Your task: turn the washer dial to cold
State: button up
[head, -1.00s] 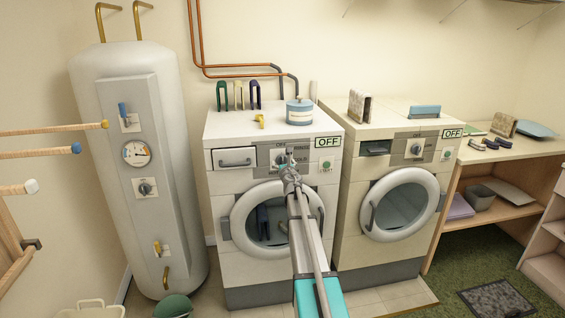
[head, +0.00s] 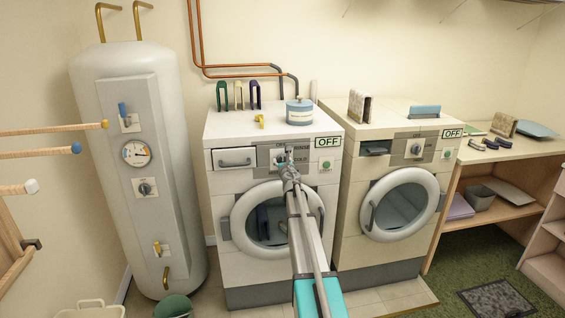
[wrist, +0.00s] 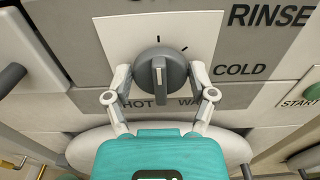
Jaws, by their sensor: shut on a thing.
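The washer (head: 215,190) is the left white machine, with a round door. Its grey dial (wrist: 160,72) is in the middle of the wrist view, on the front panel. The dial's raised ridge stands nearly upright in that view, its lower end between the words HOT and WARM, the latter partly covered. The word COLD (wrist: 240,70) is to the right of the dial. My gripper (wrist: 160,82) has one finger on each side of the dial and is shut on it. In the head view my gripper (head: 289,170) is at the washer's panel and hides part of it.
A START button (wrist: 314,91) is right of the dial. A second machine (head: 350,200) stands right of the washer, a white tank (head: 105,80) left. A green bucket (head: 173,307) is on the floor.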

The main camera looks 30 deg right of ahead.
jog(key=shift+m, duration=0.4)
jog(key=m, duration=0.4)
jog(key=shift+d, duration=0.15)
jog(key=m, duration=0.5)
jog(key=shift+f, duration=0.1)
jog(key=m, duration=0.5)
jog(key=shift+d+f, duration=0.1)
jog(key=shift+d, duration=0.05)
jog(key=m, duration=0.5)
jog(key=shift+f+b, duration=0.1)
jog(key=shift+b, duration=0.2)
jog(key=o, duration=1.1)
jog(key=shift+c, duration=0.2)
